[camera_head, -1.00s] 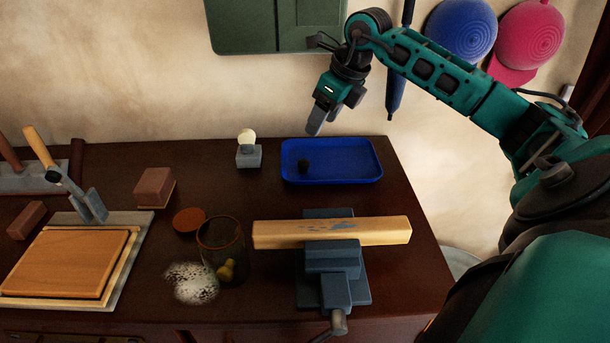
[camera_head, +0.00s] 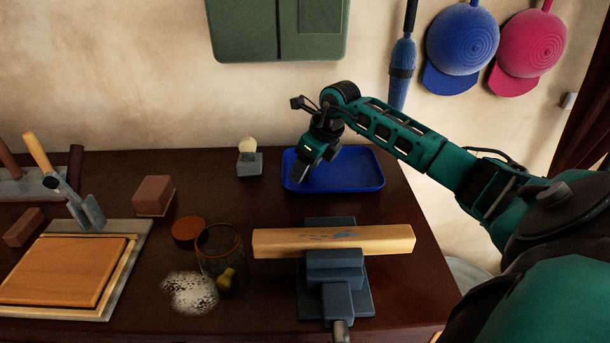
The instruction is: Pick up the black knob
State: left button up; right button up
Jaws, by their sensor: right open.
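The blue tray (camera_head: 355,173) lies at the back right of the dark table. My right gripper (camera_head: 302,174) is over the tray's left part, pointing down, with its jaws open. The black knob is hidden in this view behind the gripper; its place in the tray is covered by the fingers. I cannot tell whether the fingers touch the knob or the tray floor. My left gripper is not in view.
A wooden beam (camera_head: 385,239) sits in a blue-grey vise (camera_head: 334,268) in front of the tray. A small bulb on a grey block (camera_head: 249,163) stands just left of the tray. A glass jar (camera_head: 220,255), brick (camera_head: 153,195) and wooden board (camera_head: 65,270) are further left.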

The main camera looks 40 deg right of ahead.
jog(key=shift+f, duration=0.1)
grip_shut()
dwell(0.5)
